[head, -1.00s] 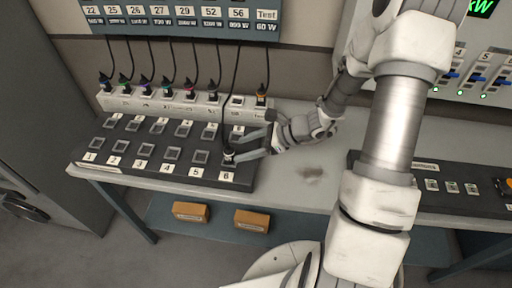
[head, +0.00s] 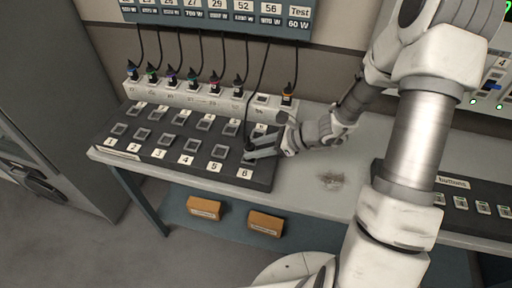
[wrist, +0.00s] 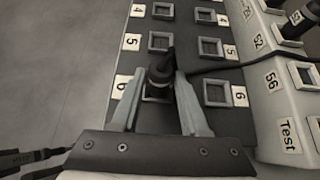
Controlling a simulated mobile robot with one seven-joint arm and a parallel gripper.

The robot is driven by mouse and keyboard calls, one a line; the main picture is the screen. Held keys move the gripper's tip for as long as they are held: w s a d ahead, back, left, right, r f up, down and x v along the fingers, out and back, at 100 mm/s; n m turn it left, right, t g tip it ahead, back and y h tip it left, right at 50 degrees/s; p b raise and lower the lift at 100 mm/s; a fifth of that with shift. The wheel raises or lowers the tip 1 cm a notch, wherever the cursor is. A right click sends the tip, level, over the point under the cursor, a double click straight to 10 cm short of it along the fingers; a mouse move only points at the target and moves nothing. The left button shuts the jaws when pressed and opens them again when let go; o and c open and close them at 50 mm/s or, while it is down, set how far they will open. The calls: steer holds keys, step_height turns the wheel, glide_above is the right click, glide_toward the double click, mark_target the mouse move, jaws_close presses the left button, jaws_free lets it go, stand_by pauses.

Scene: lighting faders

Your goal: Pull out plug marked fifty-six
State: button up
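A black plug (wrist: 160,74) stands in the front-row socket marked 6 on the dark socket board (head: 205,171), with its cable running off toward the back. The place marked 56 (wrist: 272,82) on the white strip is empty, and a cable hangs from the 56 label (head: 270,8) on the panel down to this plug. Any marking on the plug cannot be read. My gripper (wrist: 158,80) is open, with one finger on each side of the plug and narrow gaps showing. In the head view the fingers partly hide the plug.
Several other plugs with coloured rings stand in the white strip (head: 200,101) behind the board, with hanging cables. The Test plug (head: 288,93) is nearest my wrist. A button box (head: 458,205) lies to the right.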

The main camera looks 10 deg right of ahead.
jaws_close()
steer(key=shift+r, duration=0.2)
steer(key=shift+r+p, duration=1.8)
steer(key=shift+r, duration=0.35)
